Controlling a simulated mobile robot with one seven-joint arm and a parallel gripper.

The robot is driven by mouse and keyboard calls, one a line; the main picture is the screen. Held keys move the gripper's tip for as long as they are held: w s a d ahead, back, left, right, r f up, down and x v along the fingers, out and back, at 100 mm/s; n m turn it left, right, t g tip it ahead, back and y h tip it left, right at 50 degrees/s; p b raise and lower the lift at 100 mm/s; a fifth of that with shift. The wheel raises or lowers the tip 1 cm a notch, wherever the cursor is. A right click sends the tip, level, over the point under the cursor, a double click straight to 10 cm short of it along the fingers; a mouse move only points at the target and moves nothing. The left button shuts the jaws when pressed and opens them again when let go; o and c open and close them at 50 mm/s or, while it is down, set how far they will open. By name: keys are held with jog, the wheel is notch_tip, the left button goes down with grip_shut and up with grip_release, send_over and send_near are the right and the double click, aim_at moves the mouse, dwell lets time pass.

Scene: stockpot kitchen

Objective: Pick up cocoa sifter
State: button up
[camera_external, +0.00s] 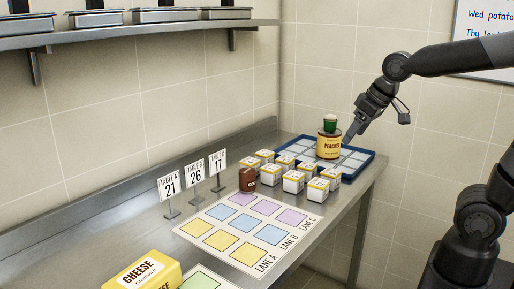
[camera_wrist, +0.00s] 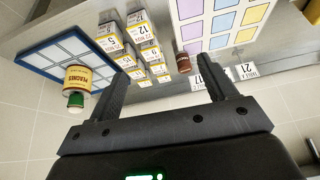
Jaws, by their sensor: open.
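The cocoa sifter (camera_external: 247,179) is a small brown container with partly readable "CO" lettering. My gripper (camera_external: 352,132) is open and empty, above the far right end of the counter near the peaches can. Its fingers (camera_wrist: 163,75) are wide apart in the wrist view. The sifter is well away from my gripper.
A yellow peaches can (camera_external: 328,146) with a green item on top stands on a blue-rimmed tray (camera_external: 364,157). Several white boxes (camera_external: 293,182) stand before it. Number signs (camera_external: 194,174), a coloured lane sheet (camera_external: 232,255) and a cheese block (camera_external: 143,274) are farther left. A shelf (camera_external: 140,31) hangs above.

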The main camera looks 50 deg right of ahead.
jog(key=w+a+f, duration=0.2)
jog(key=w+f, duration=0.1)
jog(key=w, duration=1.2)
send_over(247, 181)
jog(key=s+d, duration=0.2)
jog(key=shift+g+h, duration=0.3)
jog(key=shift+g, duration=0.1)
jog(key=f, duration=1.2)
jog(key=shift+s, duration=0.2)
jog(key=x, duration=1)
jog(key=shift+w, duration=0.2)
jog(key=shift+c, duration=0.5)
jog(key=c, duration=1)
